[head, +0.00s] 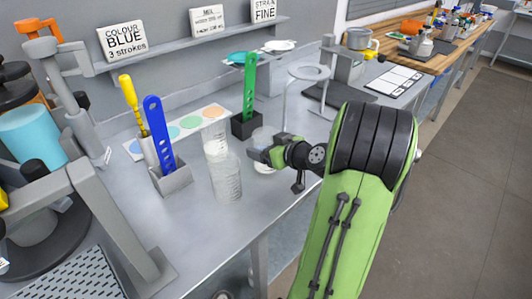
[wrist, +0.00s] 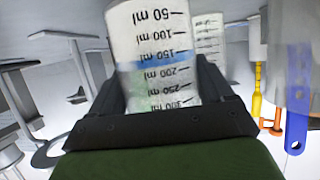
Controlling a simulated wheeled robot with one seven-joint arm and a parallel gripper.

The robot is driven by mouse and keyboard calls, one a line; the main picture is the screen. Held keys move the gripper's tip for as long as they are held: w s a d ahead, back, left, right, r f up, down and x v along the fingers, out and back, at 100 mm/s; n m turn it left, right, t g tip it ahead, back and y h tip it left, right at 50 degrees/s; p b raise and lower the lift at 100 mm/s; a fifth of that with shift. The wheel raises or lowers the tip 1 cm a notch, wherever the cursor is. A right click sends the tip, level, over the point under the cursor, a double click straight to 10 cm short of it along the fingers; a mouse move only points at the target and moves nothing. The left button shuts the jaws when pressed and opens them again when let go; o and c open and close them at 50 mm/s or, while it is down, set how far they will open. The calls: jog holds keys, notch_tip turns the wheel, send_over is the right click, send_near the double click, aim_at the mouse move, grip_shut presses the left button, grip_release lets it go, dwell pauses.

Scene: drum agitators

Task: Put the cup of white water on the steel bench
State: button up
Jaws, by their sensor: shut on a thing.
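A clear graduated cup (head: 262,135) is between the jaws of my gripper (head: 257,154) in the head view. Its base shows pale white below the jaws. In the wrist view the same cup (wrist: 152,50) fills the space between the fingers, its ml scale upside down and a blue band across it. My gripper (wrist: 155,95) is shut on it. The cup is over the grey steel bench (head: 195,230), near its front edge; I cannot tell whether its base touches. Two more clear graduated cups (head: 226,180) (head: 214,138) stand left of my gripper.
A blue paddle (head: 160,135) and yellow tool (head: 130,92) stand in holders at left. A green paddle (head: 250,85) stands in a black block behind my gripper. A ring stand (head: 309,72) is behind right. Bare bench lies in front of the cups.

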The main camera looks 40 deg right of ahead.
jog(key=shift+f, duration=0.45)
jog(key=shift+r, duration=0.1)
jog(key=o, duration=1.2)
